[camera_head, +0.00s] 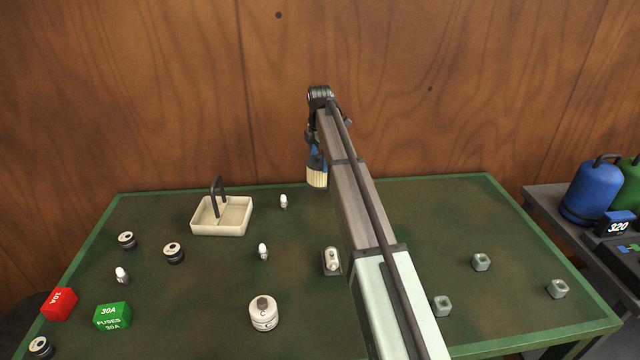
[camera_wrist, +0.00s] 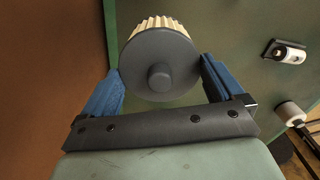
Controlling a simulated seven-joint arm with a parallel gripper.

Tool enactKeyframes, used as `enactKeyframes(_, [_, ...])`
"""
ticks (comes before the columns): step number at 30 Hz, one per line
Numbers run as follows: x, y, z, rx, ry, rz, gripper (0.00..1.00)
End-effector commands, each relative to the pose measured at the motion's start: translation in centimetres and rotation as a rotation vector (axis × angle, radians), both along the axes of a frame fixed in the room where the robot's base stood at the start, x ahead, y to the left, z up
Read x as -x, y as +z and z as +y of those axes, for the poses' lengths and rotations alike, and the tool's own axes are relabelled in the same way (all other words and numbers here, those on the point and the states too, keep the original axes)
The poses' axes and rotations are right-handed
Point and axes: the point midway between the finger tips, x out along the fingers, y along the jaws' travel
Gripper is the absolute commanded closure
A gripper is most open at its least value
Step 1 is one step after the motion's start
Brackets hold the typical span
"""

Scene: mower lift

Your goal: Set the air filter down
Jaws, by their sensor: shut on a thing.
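The air filter (camera_wrist: 160,65) is a short cylinder with cream pleats and a dark grey round end cap with a knob. My gripper (camera_wrist: 160,85) has blue fingers shut on its two sides in the wrist view. In the head view the air filter (camera_head: 317,176) hangs below my gripper (camera_head: 315,158), near the back edge of the green table (camera_head: 400,192). It appears to be held above the tabletop, but the exact gap is hard to tell. My arm hides part of the table.
A cream divided tray (camera_head: 222,230) with a dark handle stands at the back left. A red box (camera_head: 59,304), a green fuse box (camera_head: 112,316), a round white part (camera_head: 263,313) and several small parts are spread around. Grey blocks (camera_head: 481,262) stand right. The back right is clear.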

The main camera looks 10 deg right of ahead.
Motion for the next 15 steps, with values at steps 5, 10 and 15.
enactKeyframes(5, [0.1,-3.0,0.0,0.0,-0.001,0.001,0.56])
enactKeyframes(10, [0.0,-4.2,0.0,0.001,-0.002,-0.001,0.56])
enactKeyframes(15, [0.1,-6.0,0.0,0.001,-0.002,0.001,0.56])
